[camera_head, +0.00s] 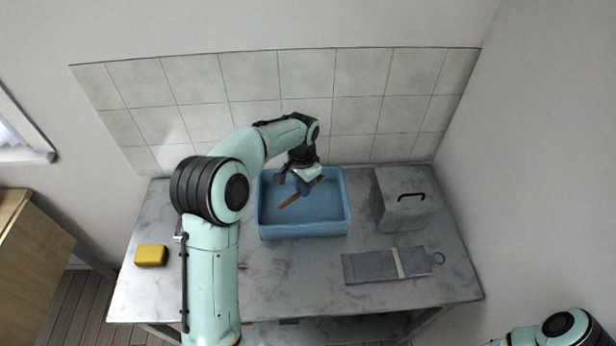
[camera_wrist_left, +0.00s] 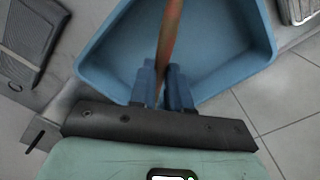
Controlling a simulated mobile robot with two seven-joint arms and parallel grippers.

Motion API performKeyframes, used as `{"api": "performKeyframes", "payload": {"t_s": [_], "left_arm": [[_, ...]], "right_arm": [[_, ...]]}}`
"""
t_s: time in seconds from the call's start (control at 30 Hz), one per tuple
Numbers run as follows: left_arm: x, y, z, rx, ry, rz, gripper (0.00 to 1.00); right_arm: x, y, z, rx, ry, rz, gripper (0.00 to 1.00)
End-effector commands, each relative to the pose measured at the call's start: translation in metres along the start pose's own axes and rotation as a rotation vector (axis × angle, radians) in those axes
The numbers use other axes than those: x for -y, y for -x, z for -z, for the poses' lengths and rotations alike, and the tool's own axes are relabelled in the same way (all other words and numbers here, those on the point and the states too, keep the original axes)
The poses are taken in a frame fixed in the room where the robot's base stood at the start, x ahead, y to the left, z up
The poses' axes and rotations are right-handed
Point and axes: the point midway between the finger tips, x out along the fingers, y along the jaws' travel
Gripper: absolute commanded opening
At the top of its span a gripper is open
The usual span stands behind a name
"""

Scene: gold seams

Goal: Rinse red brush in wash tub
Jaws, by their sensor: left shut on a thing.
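The blue wash tub (camera_head: 305,229) stands at the back middle of the grey marbled table, and its walls also show in the left wrist view (camera_wrist_left: 110,45). My left gripper (camera_head: 303,184) is over the tub, pointing down into it. It is shut on the brush (camera_wrist_left: 168,45), whose slim reddish-brown length shows between the blue fingers in the left wrist view. In the head view the brush (camera_head: 289,200) slants inside the tub's outline. I cannot tell whether it touches the tub floor, and no bristles are clear. My right gripper is out of view.
A grey box with a black handle (camera_head: 403,205) stands right of the tub. A grey strapped roll (camera_head: 370,267) lies in front of it. A yellow block (camera_head: 151,255) lies at the left. The tiled wall (camera_head: 305,75) is close behind. The table's front middle is mostly clear.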

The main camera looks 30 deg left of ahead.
Motion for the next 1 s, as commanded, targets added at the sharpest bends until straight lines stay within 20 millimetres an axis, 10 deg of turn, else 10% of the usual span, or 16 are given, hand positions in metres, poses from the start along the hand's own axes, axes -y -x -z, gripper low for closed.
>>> {"api": "performKeyframes", "payload": {"t_s": [1.0], "left_arm": [[-0.001,-0.099,-0.001,0.003,0.0,-0.001,0.0]], "right_arm": [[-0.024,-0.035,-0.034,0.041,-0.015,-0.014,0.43]]}}
